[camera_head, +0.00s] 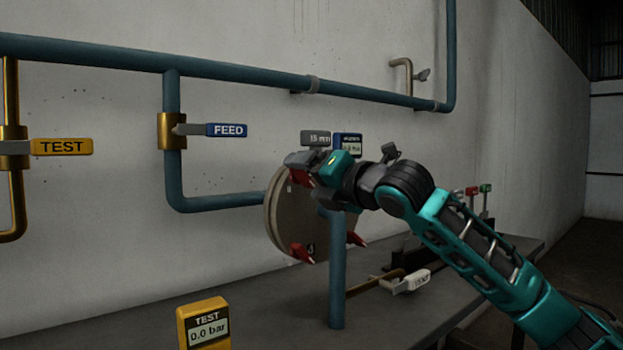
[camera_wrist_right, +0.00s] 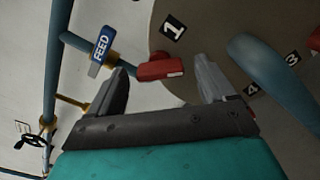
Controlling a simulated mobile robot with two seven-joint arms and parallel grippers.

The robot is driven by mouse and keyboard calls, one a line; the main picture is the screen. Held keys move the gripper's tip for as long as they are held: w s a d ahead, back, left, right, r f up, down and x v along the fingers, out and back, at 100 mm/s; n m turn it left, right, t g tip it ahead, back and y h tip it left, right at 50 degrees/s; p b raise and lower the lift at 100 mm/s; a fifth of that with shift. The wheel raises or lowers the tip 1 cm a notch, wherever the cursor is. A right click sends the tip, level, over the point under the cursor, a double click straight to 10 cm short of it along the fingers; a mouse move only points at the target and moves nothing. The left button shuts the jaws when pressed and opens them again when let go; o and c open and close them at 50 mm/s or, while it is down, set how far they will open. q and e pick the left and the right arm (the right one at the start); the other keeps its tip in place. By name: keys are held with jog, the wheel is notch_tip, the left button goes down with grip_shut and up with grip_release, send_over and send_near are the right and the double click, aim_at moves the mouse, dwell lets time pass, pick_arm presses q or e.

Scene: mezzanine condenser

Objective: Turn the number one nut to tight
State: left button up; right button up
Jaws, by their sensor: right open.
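The round grey-beige flange cover (camera_head: 283,220) stands upright at the pipe end, with red wing nuts around its rim. In the right wrist view, a label "1" (camera_wrist_right: 172,27) is on the cover, and the red number one nut (camera_wrist_right: 160,67) is below it. My right gripper (camera_wrist_right: 162,76) is open, one finger on each side of this nut, with gaps visible. In the head view, my right gripper (camera_head: 312,172) is at the cover's upper edge and partly hides the nut (camera_head: 299,177). My left gripper is not in view.
Other red nuts (camera_head: 301,252) sit lower on the cover. A blue upright pipe (camera_head: 337,270) stands in front of it. The FEED valve (camera_head: 226,130) is to the left. A yellow TEST gauge (camera_head: 204,325) reads 0.0 bar. The grey bench (camera_head: 265,315) is partly clear.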

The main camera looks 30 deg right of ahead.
jog(key=c, duration=1.1)
jog(key=shift+o, duration=0.2)
jog(key=shift+r+m+p, duration=0.1)
jog(key=shift+m+p, duration=0.8)
jog(key=shift+p, duration=0.1)
jog(key=shift+m+p, duration=1.15)
jog(key=shift+m, duration=0.05)
jog(key=m+p, duration=0.2)
jog(key=shift+m, duration=0.4)
jog(key=m+p, duration=0.2)
jog(key=m, duration=0.2)
jog(key=shift+p, duration=0.35)
pick_arm(q)
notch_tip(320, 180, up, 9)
jog(key=p, duration=0.2)
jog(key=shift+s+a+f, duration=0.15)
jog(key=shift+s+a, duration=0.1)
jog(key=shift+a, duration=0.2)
pick_arm(e)
jog(key=shift+m, duration=1.9)
